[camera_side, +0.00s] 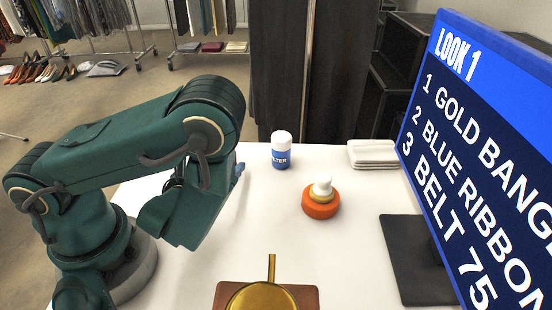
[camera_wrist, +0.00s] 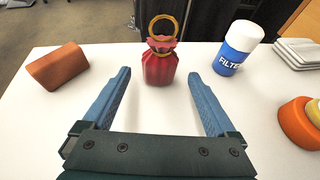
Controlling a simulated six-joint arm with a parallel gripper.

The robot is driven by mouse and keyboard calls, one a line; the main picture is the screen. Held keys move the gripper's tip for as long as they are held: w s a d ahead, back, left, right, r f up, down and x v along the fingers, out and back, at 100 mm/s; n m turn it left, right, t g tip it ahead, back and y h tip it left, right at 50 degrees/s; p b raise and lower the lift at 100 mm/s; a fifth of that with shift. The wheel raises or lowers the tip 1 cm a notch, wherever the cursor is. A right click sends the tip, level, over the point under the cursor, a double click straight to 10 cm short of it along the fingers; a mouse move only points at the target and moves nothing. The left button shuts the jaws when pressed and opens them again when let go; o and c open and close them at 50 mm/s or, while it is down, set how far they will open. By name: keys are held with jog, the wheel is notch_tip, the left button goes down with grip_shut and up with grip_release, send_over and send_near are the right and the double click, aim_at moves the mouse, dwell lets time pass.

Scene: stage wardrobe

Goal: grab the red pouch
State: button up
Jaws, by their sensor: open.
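The red pouch (camera_wrist: 160,69) stands on the white table in the wrist view, upright, with a gathered neck. A gold ring (camera_wrist: 163,25) shows at its top; I cannot tell whether the ring rests on the neck or stands behind it. My gripper (camera_wrist: 159,84) is open, its two blue fingers apart, and the pouch is ahead of the gap between the fingertips. Nothing is between the fingers. In the side view my gripper (camera_side: 240,170) is mostly hidden behind my arm, and the pouch is not visible there.
A blue and white bottle (camera_side: 281,150) stands to the pouch's right. A brown block (camera_wrist: 57,67) lies left of the pouch. A sign (camera_side: 480,130) stands at right; a gold pan-like item (camera_side: 265,297) is in front.

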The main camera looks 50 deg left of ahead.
jog(key=shift+x, duration=2.2)
jog(key=c, duration=1.4)
